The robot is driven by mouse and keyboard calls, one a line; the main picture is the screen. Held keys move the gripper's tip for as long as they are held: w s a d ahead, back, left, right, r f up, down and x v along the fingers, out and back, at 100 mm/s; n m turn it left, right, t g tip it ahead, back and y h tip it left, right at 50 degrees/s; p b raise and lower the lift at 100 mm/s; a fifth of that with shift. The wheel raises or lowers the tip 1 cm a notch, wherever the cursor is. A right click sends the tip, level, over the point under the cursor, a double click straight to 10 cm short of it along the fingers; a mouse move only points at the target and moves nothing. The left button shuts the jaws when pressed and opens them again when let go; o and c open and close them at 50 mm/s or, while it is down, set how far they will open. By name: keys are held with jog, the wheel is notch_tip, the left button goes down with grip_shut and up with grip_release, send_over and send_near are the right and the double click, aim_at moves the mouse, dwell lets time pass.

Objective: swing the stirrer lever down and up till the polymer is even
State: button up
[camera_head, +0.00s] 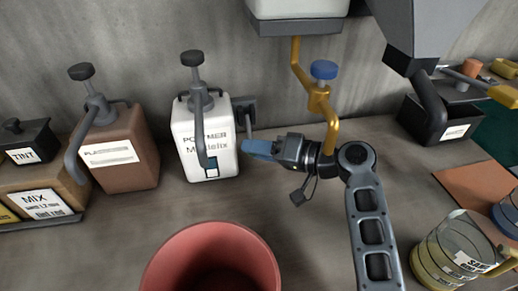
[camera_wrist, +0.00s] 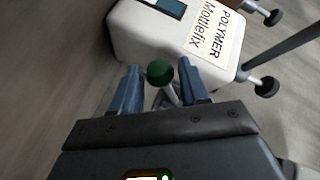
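The white polymer container (camera_head: 222,160) stands on the bench against the wall, with a label and a small blue-tinted sight window (camera_head: 211,173). The container also shows at the top of the wrist view (camera_wrist: 130,35). The stirrer lever (camera_head: 248,124) hangs down from a dark bracket on its right side. The lever's green ball knob (camera_wrist: 160,73) shows in the wrist view between my blue fingertips, with a gap on each side. My gripper (camera_head: 250,148) is open at the lever's lower end; it hides the knob in the head view. Whether the polymer is even cannot be seen.
A brown pump container (camera_head: 130,150) and a tint box (camera_head: 25,145) stand to the left. A red bucket (camera_head: 215,240) is in front. A yellow pipe with a blue knob (camera_head: 324,69) hangs right of the lever. Glass jars (camera_head: 450,255) stand at the lower right.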

grip_shut()
dwell(0.3)
jog(key=shift+s+d+r+m+g+h+p, duration=0.1)
jog(key=shift+s+r+m+g+h+p, duration=0.1)
jog(key=shift+r+m+g+h+p, duration=0.45)
jog(key=shift+s+d+r+m+g+h+p, duration=0.1)
jog(key=shift+s+r+m+g+h+p, duration=0.25)
jog(key=shift+r+m+p, duration=0.6)
jog(key=shift+w+r, duration=0.15)
jog(key=shift+o, duration=1.6)
grip_release()
jog(key=shift+a, duration=0.1)
